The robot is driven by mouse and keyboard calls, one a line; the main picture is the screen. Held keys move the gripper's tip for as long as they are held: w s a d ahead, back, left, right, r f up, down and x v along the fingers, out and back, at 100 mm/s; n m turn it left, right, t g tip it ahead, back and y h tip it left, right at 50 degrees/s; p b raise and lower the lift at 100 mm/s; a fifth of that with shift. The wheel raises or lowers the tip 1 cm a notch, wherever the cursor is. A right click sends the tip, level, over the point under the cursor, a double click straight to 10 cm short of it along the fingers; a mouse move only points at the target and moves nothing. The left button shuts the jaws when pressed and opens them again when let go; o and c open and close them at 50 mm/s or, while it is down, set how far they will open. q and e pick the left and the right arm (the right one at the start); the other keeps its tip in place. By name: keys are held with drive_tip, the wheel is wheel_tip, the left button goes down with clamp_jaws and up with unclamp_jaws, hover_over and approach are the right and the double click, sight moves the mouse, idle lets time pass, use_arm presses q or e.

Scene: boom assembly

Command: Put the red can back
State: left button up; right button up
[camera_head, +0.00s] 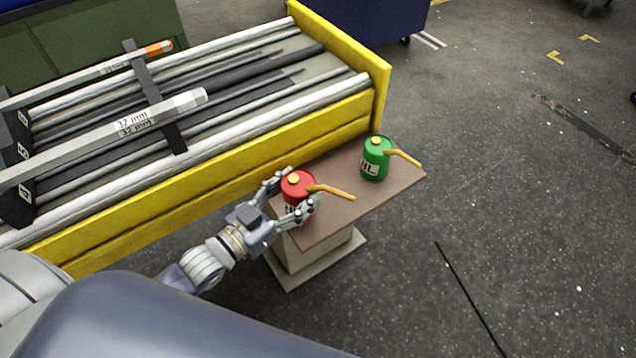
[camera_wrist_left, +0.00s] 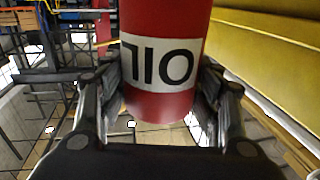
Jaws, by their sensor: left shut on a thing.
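The red can (camera_head: 299,186) has an orange spout pointing right and stands between the fingers of my left gripper (camera_head: 293,198). It is at the near left end of a small brown table (camera_head: 345,200). In the left wrist view the red can (camera_wrist_left: 165,60) fills the middle, its white OIL label showing upside down. My left gripper (camera_wrist_left: 163,110) has a finger on each side of it and is shut on it. I cannot tell whether the can's base touches the table. My right gripper is not in view.
A green can (camera_head: 375,158) with an orange spout stands at the table's far right end. A yellow-sided rack (camera_head: 225,165) of metal bars runs along the table's left side. A thin black rod (camera_head: 470,298) lies on the floor. The floor to the right is mostly clear.

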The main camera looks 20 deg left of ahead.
use_arm(q)
drive_tip(key=shift+w+d+f, duration=0.45)
drive_tip(key=shift+w+f, duration=0.25)
drive_tip(key=shift+w, duration=0.35)
drive_tip(key=shift+w+d+f, duration=0.45)
drive_tip(key=shift+w+f, duration=0.2)
drive_tip(key=shift+w, duration=0.4)
drive_tip(key=shift+w+d+f, duration=0.45)
drive_tip(key=shift+w+f, duration=0.25)
drive_tip(key=shift+w, duration=0.35)
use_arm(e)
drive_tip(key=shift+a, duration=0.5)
use_arm(q)
drive_tip(key=shift+f, duration=0.1)
drive_tip(key=o, duration=1.2)
drive_tip(key=shift+f, duration=0.1)
drive_tip(key=shift+c, duration=0.2)
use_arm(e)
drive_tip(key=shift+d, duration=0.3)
